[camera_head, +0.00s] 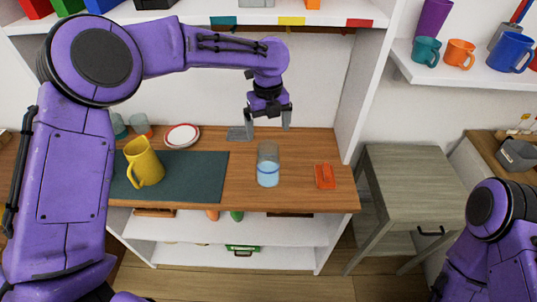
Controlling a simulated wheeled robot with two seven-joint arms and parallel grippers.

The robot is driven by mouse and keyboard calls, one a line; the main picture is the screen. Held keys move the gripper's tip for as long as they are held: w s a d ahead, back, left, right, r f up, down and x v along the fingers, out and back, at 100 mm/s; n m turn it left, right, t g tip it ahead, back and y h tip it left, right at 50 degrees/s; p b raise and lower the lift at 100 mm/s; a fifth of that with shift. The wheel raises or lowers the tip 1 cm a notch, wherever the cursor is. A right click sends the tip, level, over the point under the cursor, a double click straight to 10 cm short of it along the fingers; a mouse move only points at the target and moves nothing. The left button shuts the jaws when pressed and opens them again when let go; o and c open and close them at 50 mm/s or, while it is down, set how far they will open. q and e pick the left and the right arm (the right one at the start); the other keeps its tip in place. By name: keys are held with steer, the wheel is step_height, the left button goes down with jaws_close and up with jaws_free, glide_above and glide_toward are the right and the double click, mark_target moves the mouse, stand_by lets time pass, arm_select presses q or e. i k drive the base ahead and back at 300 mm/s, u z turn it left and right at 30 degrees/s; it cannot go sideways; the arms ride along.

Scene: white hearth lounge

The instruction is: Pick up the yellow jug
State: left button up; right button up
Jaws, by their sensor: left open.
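The yellow jug (148,166) stands on the left part of a dark green mat (200,176) on the wooden counter. It looks slightly tilted from this angle, with its handle towards the left. My left gripper (267,133) points down over the back of the counter, to the right of the jug and apart from it. Its two fingers are spread and nothing is between them. Part of my right arm shows at the lower right corner, but its gripper is out of view.
A glass with blue liquid (268,170) stands right of the mat, in front of my left gripper. An orange item (325,176) lies further right. A red-rimmed plate (182,136) and cups (140,124) sit behind the jug. A shelf (200,18) hangs above the counter.

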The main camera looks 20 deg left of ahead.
mark_target(149, 169)
steer(key=u, duration=1.7)
